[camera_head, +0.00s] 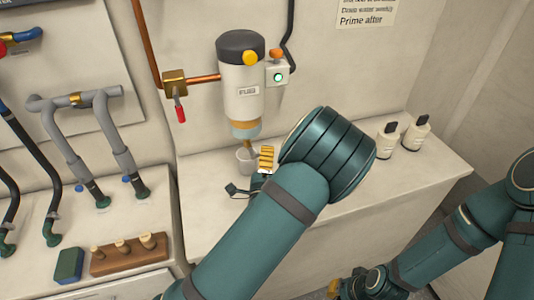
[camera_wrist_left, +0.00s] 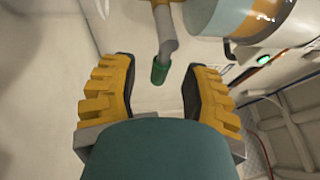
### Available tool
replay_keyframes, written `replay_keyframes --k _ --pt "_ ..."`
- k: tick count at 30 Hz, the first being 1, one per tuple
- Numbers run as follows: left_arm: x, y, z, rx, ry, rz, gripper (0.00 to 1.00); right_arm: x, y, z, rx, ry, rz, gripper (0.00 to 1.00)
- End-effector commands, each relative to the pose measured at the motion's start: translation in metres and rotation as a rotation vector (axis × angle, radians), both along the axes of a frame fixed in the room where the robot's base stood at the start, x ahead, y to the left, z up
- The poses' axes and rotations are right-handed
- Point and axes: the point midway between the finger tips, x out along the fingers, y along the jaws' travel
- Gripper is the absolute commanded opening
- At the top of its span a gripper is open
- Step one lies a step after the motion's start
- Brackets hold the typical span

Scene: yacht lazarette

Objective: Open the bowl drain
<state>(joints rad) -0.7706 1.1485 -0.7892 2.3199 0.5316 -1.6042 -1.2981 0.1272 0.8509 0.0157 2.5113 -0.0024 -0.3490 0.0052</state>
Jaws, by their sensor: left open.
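The filter (camera_head: 241,85) is a white cylinder with a dark cap, fixed to the back wall. Its bluish and tan bowl (camera_head: 245,129) is at the bottom, and part of it shows at the top of the left wrist view (camera_wrist_left: 235,18). A small grey stem with a green tip (camera_wrist_left: 160,70) hangs beside the bowl, between the fingertips and apart from both. It looks like the drain's lever. My left gripper (camera_wrist_left: 158,88) is open around it and empty; its yellow fingers show below the bowl in the head view (camera_head: 266,158). My right gripper (camera_head: 352,285) is low, its jaws unclear.
A grey cup (camera_head: 245,159) stands on the counter (camera_head: 205,187) under the bowl, close to the left gripper. Two white bottles (camera_head: 388,141) (camera_head: 416,132) stand right. A red-handled valve (camera_head: 180,110) and hoses (camera_head: 110,140) are left. A wooden block with pegs (camera_head: 128,254) sits front left.

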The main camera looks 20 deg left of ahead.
Motion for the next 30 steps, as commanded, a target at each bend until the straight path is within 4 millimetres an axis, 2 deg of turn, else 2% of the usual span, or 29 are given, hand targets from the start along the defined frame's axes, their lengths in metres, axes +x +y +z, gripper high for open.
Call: replay_keyframes --k 6,15,16,18,20,30 --pt "0.016 0.003 0.003 0.0 -0.001 0.0 0.47 0.0 0.0 0.0 0.0 0.0 0.0 0.0" --pt "0.017 0.004 0.003 0.0 0.0 0.0 0.47 0.0 0.0 0.0 0.0 0.0 0.0 0.0" --pt "0.017 0.004 0.003 0.0 0.0 0.0 0.42 0.0 0.0 0.0 0.0 0.0 0.0 0.0" --pt "0.017 0.004 0.003 0.0 0.0 0.0 0.18 0.0 0.0 0.0 0.0 0.0 0.0 0.0" --pt "0.017 0.003 0.003 0.0 0.0 0.0 0.0 0.0 0.0 0.0 0.0 0.0 0.0 0.0" --pt "0.017 0.003 0.003 -0.014 -0.01 0.0 0.0 0.0 0.0 -0.003 0.0 -0.001 0.0 0.0"
